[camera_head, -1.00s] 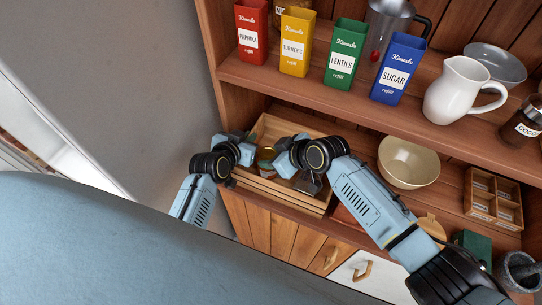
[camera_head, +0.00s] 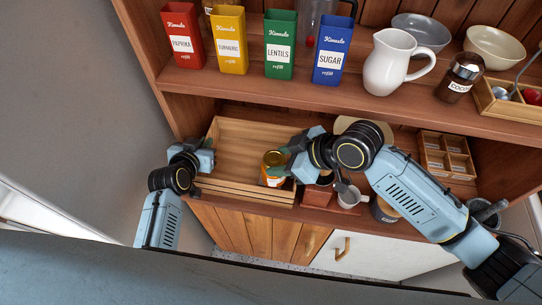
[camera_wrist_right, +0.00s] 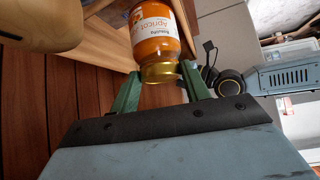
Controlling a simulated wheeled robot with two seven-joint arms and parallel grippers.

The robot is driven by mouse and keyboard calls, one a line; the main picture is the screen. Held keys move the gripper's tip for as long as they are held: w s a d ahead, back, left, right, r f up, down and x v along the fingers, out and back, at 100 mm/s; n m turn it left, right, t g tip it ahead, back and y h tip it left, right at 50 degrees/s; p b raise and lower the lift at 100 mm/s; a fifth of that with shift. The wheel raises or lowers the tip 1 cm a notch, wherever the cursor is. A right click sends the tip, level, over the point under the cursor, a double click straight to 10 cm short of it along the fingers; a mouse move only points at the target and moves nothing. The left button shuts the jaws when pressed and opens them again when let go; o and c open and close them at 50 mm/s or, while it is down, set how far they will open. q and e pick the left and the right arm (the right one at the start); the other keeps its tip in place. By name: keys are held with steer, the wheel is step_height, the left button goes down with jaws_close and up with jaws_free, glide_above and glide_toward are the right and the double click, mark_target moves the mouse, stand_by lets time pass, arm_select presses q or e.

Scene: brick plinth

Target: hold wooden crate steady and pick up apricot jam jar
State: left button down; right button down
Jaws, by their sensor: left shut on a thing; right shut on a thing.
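The wooden crate (camera_head: 240,131) sits on the lower shelf at the left in the head view. My left gripper (camera_head: 205,158) is shut on the crate's left end wall. The apricot jam jar (camera_head: 272,181) has orange contents and a gold lid, and shows over the crate's right part. My right gripper (camera_head: 286,163) is shut on the jar near its lid. The right wrist view shows the jar (camera_wrist_right: 155,35) with its label upside down, the lid between the green fingers (camera_wrist_right: 160,76). I cannot tell how high the jar is above the crate floor.
Right of the crate are a small white cup (camera_head: 349,195), a divided wooden box (camera_head: 446,155) and a partly hidden bowl. On the upper shelf stand several coloured tins, including the sugar tin (camera_head: 331,48), a white jug (camera_head: 391,62) and a cocoa jar (camera_head: 462,75).

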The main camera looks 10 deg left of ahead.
steer(key=shift+r, duration=0.1)
arm_select(q)
steer(key=c, duration=1.5)
jaws_free()
